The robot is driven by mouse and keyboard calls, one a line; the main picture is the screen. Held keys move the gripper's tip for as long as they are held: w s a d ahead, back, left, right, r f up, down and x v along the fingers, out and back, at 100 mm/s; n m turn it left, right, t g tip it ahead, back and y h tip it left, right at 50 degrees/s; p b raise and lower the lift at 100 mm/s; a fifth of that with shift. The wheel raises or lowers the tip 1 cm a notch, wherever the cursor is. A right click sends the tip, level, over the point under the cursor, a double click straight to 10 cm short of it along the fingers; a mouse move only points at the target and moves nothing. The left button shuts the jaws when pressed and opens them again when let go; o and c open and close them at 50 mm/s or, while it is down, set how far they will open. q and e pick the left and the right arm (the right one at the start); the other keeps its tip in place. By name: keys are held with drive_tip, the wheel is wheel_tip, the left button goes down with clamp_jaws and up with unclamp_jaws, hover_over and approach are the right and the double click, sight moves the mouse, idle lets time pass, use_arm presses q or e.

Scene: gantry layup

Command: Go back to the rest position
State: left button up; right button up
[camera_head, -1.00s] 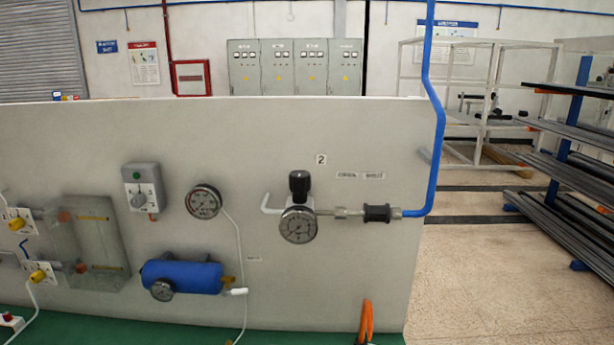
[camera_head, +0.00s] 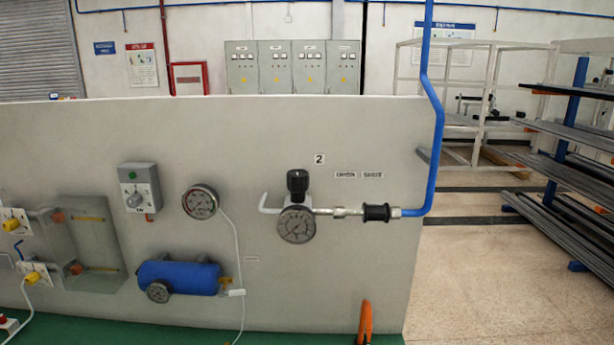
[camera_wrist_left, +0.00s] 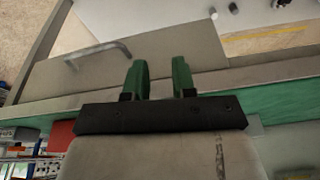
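My left gripper (camera_wrist_left: 160,80) shows in the left wrist view, with two green fingers apart and nothing between them. It is not seen in the head view. An upright orange shape with a dark edge (camera_head: 365,318) stands at the bottom of the head view, in front of the panel. It looks like the fingers of my right gripper, but I cannot be sure, and its opening does not show. The grey panel (camera_head: 300,110) carries a blue cylinder (camera_head: 185,278), gauges (camera_head: 296,224), a switch box (camera_head: 139,188) and a black-knobbed regulator (camera_head: 298,181).
A blue pipe (camera_head: 432,150) rises at the panel's right edge. A green bench surface (camera_head: 270,338) runs below the panel. Racks (camera_head: 565,160) with long bars stand at the right. The floor (camera_head: 480,280) right of the panel is clear. A red block (camera_wrist_left: 62,135) shows in the left wrist view.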

use_arm(q)
drive_tip(key=s+f+b, duration=0.1)
drive_tip(key=s+f, duration=0.2)
drive_tip(key=f, duration=0.6)
drive_tip(key=s+a+f+g+b, duration=0.1)
drive_tip(key=s+f, duration=0.3)
drive_tip(key=f, duration=0.6)
drive_tip(key=s+f, duration=0.3)
drive_tip(key=f, duration=0.6)
drive_tip(key=s+a+f+g+b, duration=0.1)
drive_tip(key=s+a+f, duration=0.1)
drive_tip(key=s+f, duration=0.4)
drive_tip(key=s, duration=0.3)
drive_tip(key=shift+f, duration=0.3)
